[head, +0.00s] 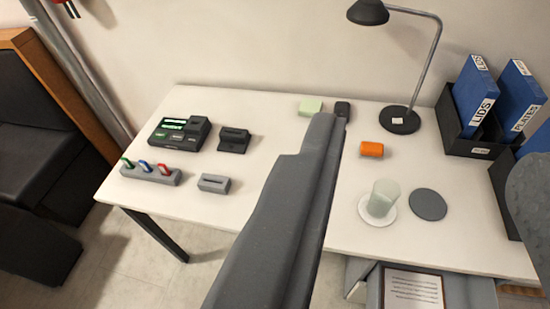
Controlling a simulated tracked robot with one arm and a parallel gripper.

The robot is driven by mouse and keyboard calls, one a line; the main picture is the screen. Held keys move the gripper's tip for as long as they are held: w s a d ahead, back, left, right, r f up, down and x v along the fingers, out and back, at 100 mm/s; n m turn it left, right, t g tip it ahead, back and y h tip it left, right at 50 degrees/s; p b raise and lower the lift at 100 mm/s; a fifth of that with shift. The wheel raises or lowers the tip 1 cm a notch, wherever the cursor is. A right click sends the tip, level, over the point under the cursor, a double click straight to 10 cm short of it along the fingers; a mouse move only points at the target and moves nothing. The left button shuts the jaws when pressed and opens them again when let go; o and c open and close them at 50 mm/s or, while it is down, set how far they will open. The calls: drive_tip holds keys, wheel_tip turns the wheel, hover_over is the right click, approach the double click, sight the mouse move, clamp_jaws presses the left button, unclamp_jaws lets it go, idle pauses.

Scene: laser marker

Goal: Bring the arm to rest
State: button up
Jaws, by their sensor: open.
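My gripper (322,135) reaches up the middle of the head view as a long grey shape above the white desk (270,205). It is open and nothing shows held in it.
A black device (180,132), black holder (233,140), rack with coloured loops (150,174) and grey slotted block (213,184) stand left. An orange block (371,149), glass (382,197), dark disc (429,204), lamp (398,121) and blue binders (475,94) stand right.

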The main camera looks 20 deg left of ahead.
wheel_tip(320, 180, up, 7)
drive_tip(key=p, duration=0.7)
